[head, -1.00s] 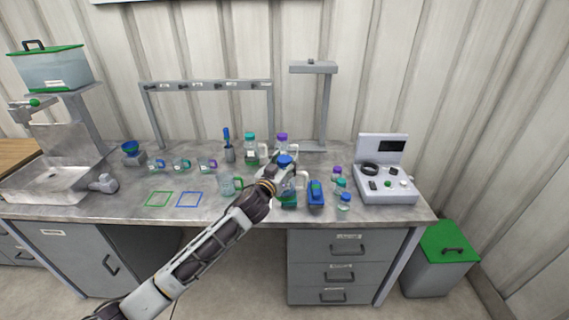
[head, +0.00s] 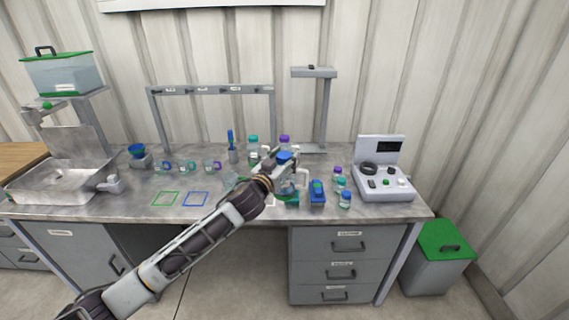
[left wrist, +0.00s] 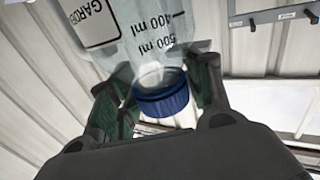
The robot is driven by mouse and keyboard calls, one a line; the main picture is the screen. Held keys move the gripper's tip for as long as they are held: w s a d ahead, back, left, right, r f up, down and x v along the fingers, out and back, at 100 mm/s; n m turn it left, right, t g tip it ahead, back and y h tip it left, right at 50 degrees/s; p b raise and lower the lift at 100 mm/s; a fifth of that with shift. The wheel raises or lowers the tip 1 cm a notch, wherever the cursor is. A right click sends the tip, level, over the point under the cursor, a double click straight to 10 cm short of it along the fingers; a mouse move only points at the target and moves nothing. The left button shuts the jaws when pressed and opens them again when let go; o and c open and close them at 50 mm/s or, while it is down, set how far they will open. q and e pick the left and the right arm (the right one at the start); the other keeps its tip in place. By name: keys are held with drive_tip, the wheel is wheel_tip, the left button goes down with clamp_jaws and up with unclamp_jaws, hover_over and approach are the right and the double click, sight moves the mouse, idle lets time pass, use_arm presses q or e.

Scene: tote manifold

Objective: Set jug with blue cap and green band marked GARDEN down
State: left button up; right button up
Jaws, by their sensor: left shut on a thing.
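The jug with the blue cap (head: 285,157) stands upright in the head view, at the middle front of the bench, partly hidden by my left arm. In the left wrist view the jug (left wrist: 150,35) shows a label reading GARDEN, millilitre marks and its blue cap (left wrist: 162,97). My left gripper (head: 280,172) is shut on the jug, with its dark green fingers on either side of the neck near the cap in the left wrist view (left wrist: 158,85). Whether the jug's base touches the bench cannot be told. My right gripper is not in view.
A blue device (head: 317,193) and small capped bottles (head: 345,199) stand close right of the jug. Other jugs (head: 253,146) stand behind. Green (head: 166,199) and blue (head: 195,199) outlined squares lie empty at left. A grey console (head: 384,190) is at right.

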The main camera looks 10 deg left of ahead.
sight(281, 157)
use_arm(q)
drive_tip(key=shift+s+a+r, duration=0.15)
drive_tip(key=shift+s+r, duration=0.45)
drive_tip(key=shift+r, duration=0.35)
drive_tip(key=shift+s+a+r, duration=0.15)
drive_tip(key=shift+s+r, duration=0.15)
drive_tip(key=shift+s, duration=0.15)
drive_tip(key=shift+v, duration=0.9)
drive_tip(key=s+a+f+n+y, duration=0.1)
drive_tip(key=s+a+f, duration=0.1)
drive_tip(key=s+f, duration=0.2)
drive_tip(key=s+a+f+n+y, duration=0.1)
drive_tip(key=s+a+f+y, duration=0.1)
drive_tip(key=f, duration=0.7)
drive_tip(key=s+a+f+y, duration=0.1)
drive_tip(key=s+a+f, duration=0.2)
drive_tip(key=s+f, duration=0.3)
drive_tip(key=shift+a+f+n+t, duration=0.3)
drive_tip(key=shift+f+n, duration=0.1)
drive_tip(key=shift+f, duration=0.4)
